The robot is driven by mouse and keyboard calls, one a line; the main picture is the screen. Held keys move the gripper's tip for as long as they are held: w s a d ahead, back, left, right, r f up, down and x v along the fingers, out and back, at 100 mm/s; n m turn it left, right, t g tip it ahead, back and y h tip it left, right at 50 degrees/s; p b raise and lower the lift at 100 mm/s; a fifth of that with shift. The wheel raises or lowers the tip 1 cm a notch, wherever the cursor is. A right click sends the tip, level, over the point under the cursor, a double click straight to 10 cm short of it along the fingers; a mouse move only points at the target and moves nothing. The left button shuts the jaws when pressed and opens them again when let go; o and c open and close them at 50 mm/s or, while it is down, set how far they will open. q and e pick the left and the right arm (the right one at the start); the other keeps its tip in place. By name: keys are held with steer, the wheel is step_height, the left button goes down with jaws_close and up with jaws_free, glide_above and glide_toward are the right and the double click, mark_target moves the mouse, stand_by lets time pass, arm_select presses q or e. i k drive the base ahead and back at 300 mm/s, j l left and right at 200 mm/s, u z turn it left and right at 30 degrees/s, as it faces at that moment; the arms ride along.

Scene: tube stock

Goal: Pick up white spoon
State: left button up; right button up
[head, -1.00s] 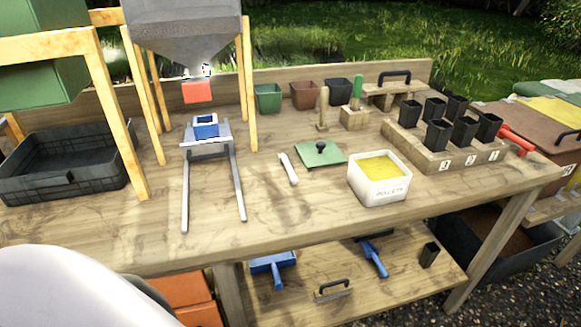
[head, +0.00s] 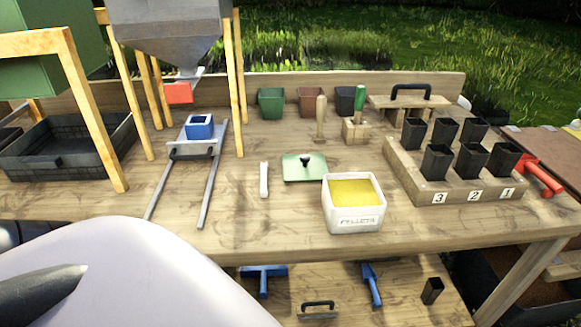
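A slim white thing, which looks like the white spoon (head: 264,179), lies on the wooden table in the head view. It is between the metal rails on the left and the green lid with a black knob (head: 304,167) on the right. It points roughly away from me, and its bowl cannot be made out. Neither gripper can be made out in the head view. A large white part of my own body fills the lower left, with a dark pointed part in front of it.
A white tub of yellow pellets (head: 354,217) stands right of the spoon. A wooden block with black pots (head: 457,192) is farther right. A metal hopper (head: 168,40) on wooden legs stands at the back left. The table (head: 285,235) is bare in front of the spoon.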

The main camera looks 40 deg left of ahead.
mark_target(264, 168)
steer(key=i+l+u, duration=0.1)
steer(key=i+l, duration=0.15)
steer(key=i+l+u, duration=0.1)
steer(key=i+l, duration=0.2)
steer(key=l, duration=0.15)
steer(key=u, duration=1.2)
